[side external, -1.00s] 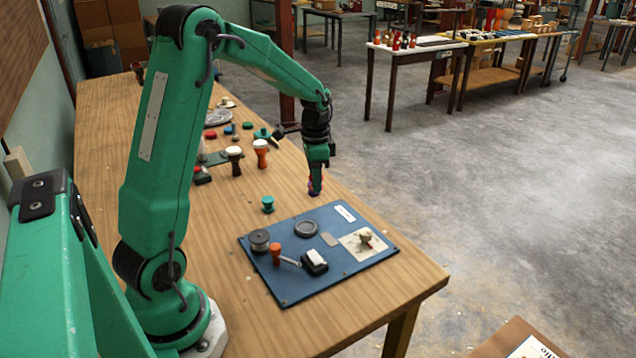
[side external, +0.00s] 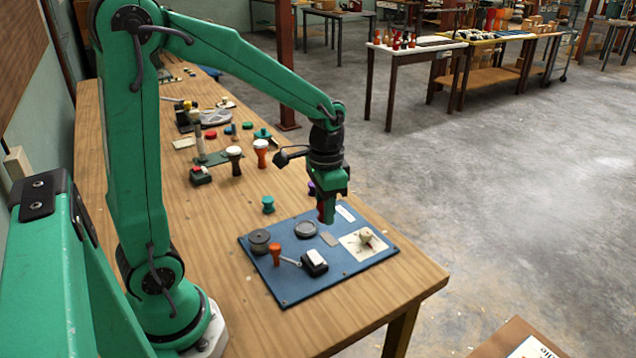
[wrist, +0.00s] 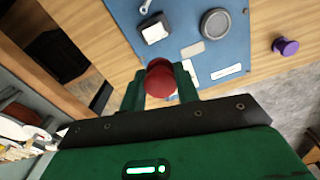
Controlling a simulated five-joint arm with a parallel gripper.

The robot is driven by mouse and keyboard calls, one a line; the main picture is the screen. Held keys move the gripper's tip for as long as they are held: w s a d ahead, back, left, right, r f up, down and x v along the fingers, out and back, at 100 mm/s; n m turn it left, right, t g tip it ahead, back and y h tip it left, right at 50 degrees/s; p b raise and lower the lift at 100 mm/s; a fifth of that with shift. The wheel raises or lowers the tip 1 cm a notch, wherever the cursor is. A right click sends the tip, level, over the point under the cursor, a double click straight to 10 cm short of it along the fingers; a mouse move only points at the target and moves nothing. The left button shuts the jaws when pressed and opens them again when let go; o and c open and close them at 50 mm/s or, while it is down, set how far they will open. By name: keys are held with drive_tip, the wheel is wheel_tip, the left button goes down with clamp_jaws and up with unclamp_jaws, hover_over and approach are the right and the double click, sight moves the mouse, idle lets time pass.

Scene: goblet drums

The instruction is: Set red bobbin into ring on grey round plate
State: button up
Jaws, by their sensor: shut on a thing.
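The red bobbin (wrist: 160,82) is between the fingers of my gripper (wrist: 162,90), which is shut on it. In the side view my gripper (side external: 327,214) points down near the back edge of the blue board, with part of the red bobbin (side external: 320,207) showing at its left. The grey round plate (side external: 306,230) with a raised ring lies flat on the board, left of and nearer than my gripper. In the wrist view the plate (wrist: 215,24) is above and right of the bobbin, apart from it. The fingers hide part of the bobbin.
The blue board (side external: 290,285) also carries a dark round spool (side external: 259,240), an orange-headed tool (side external: 274,250), a black-and-white block (side external: 315,262) and a pale card with a knob (side external: 362,242). A purple bobbin (wrist: 286,46) and a teal bobbin (side external: 268,204) stand off the board.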

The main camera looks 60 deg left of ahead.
hover_over(305, 228)
wheel_tip(305, 228, down, 7)
drive_tip(key=shift+w+a, duration=0.1)
drive_tip(key=shift+f, duration=2)
drive_tip(key=shift+f, duration=0.7)
drive_tip(key=o, duration=0.9)
drive_tip(key=shift+c, duration=0.2)
drive_tip(key=shift+r, duration=0.1)
drive_tip(key=shift+o, duration=0.4)
wheel_tip(305, 228, up, 13)
drive_tip(key=shift+r, duration=0.15)
